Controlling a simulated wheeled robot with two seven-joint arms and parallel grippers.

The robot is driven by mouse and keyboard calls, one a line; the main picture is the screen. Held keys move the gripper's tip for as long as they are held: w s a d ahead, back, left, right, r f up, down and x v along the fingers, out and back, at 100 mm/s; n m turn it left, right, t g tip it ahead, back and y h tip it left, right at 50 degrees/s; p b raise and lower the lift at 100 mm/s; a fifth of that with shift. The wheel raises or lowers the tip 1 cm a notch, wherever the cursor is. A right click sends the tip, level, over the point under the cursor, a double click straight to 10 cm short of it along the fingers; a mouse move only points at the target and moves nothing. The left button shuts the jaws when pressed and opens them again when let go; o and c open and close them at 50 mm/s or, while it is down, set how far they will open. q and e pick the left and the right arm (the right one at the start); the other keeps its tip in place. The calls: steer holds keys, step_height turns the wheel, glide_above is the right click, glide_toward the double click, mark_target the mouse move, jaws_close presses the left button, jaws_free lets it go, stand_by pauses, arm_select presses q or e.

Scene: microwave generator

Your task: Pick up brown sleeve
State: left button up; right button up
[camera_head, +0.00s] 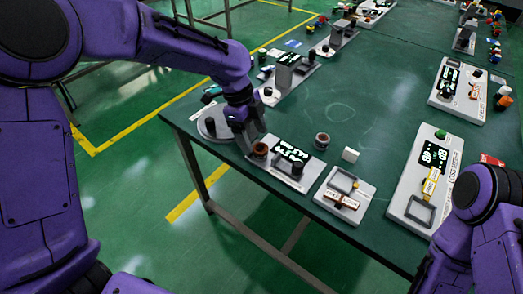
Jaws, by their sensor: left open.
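A brown ring-shaped sleeve (260,150) sits at the left end of a grey device with a lit display (285,164), near the table's front edge. A second short brown round piece (322,141) stands on the table to the right of that device. My left gripper (255,147) is open and points down right at the brown sleeve at the device's left end. Its fingers partly cover that spot, and I cannot tell whether they touch the sleeve. My right arm (480,225) is at the lower right; its fingers do not show.
A round grey base (214,123) stands left of my left gripper. To the right are a small panel (345,195), a white block (350,155) and a larger display panel (428,180). More devices line the far table. The green tabletop (370,105) is clear in the middle.

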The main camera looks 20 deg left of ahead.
mark_target(261, 148)
arm_select(q)
steer(key=x, duration=0.5)
steer(key=shift+w+d+f, duration=0.15)
steer(key=shift+w+d, duration=0.05)
steer(key=shift+d, duration=0.2)
